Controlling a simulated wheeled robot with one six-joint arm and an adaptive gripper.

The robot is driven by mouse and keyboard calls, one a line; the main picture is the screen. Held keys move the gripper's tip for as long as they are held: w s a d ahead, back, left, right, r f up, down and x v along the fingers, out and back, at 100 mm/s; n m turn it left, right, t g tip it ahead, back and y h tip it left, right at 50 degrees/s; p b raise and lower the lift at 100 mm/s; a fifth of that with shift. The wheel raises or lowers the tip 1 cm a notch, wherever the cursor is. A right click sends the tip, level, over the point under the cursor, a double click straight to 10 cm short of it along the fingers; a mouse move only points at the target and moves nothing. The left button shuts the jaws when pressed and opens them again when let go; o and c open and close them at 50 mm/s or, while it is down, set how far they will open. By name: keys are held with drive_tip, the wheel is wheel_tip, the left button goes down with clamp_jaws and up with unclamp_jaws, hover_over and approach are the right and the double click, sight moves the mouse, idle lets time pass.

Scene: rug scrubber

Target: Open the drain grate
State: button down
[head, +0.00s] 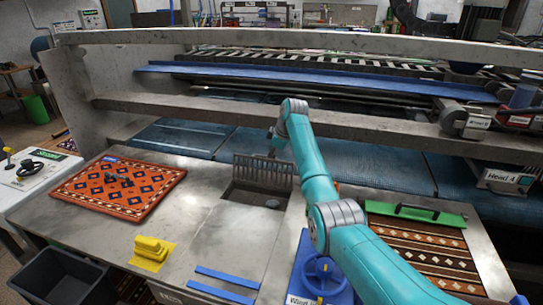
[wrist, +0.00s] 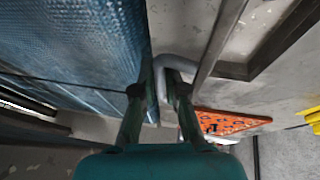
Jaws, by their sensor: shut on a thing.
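The drain grate (head: 263,170) is a dark grey slotted plate. In the head view it stands raised, close to upright, at the back edge of the drain recess (head: 252,196) in the metal worktop. In the wrist view the grate (wrist: 222,35) shows nearly edge-on, with a grey looped handle (wrist: 178,60) on it. My gripper (head: 272,152) is at the top of the raised grate. In the wrist view my gripper (wrist: 163,88) is shut on the handle. My arm crosses in front of the right part of the worktop and hides some of it.
An orange patterned rug (head: 118,187) lies left on the worktop (head: 195,235). A blue valve wheel (head: 320,275) and a green-edged rug sample (head: 425,240) are at right. A concrete beam (head: 330,122) runs behind the grate.

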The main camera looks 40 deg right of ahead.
drive_tip(key=c, duration=1.3)
unclamp_jaws()
drive_tip(key=shift+w+d+r, duration=0.1)
drive_tip(key=shift+d+r, duration=0.15)
drive_tip(key=shift+r, duration=0.05)
drive_tip(key=shift+o, duration=0.5)
drive_tip(key=shift+f, duration=0.1)
drive_tip(key=v, duration=1.2)
drive_tip(key=shift+a, duration=0.1)
drive_tip(key=shift+c, duration=0.2)
